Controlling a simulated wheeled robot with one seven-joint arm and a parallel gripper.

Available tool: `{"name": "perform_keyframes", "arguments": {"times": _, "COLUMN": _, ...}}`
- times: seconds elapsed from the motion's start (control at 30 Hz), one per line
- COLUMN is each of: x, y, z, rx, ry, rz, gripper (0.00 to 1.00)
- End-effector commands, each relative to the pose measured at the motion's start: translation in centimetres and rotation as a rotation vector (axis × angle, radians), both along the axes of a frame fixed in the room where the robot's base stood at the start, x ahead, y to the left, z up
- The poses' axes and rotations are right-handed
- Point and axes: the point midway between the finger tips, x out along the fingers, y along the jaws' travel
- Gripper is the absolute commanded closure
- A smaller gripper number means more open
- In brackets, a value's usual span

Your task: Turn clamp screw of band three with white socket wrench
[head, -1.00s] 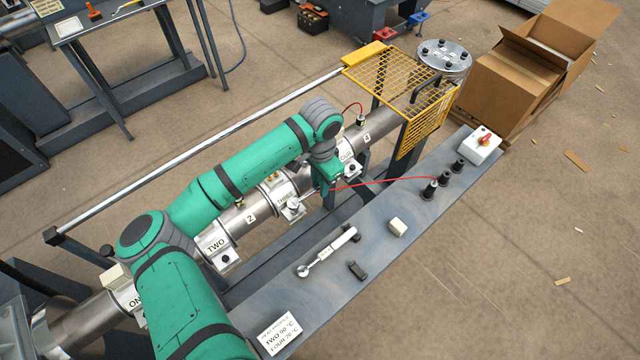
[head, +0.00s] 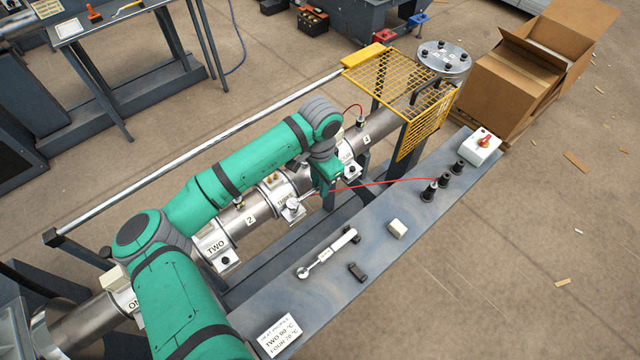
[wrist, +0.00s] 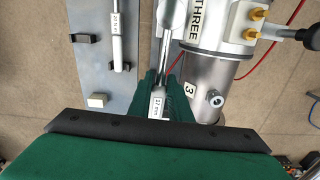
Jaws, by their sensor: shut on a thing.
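My gripper (wrist: 172,96) is shut on a wrench (wrist: 160,100) with a white label reading about "17 mm". Its steel shank runs up the wrist view beside band three (wrist: 204,28), and its far end reaches the top edge. In the head view, my gripper (head: 326,176) is mostly hidden by my wrist. A round steel piece (head: 292,207) shows at the clamp side of band three (head: 284,197); I take it for the wrench head. The clamp screw is hidden, so I cannot tell how the socket sits on it.
A second wrench with a white handle (head: 340,242) lies on the grey bench (head: 300,300), near a black bracket (head: 357,271) and a small white block (head: 397,228). A red wire (head: 385,183) crosses to black knobs. A yellow mesh guard (head: 400,80) stands beyond.

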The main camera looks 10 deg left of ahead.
Motion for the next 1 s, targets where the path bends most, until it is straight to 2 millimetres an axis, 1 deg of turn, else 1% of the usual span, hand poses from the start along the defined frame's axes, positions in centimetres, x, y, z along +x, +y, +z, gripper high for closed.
{"name": "perform_keyframes", "arguments": {"times": 0.5, "x": 0.0, "y": 0.1, "z": 1.0, "rx": 0.002, "ry": -0.001, "rz": 0.001, "gripper": 1.00}}
{"name": "perform_keyframes", "arguments": {"times": 0.83, "x": 0.0, "y": 0.1, "z": 1.1, "rx": 0.001, "ry": -0.001, "rz": 0.001, "gripper": 1.00}}
{"name": "perform_keyframes", "arguments": {"times": 1.0, "x": -0.3, "y": 0.2, "z": 1.2, "rx": 0.002, "ry": -0.003, "rz": -0.057, "gripper": 1.00}}
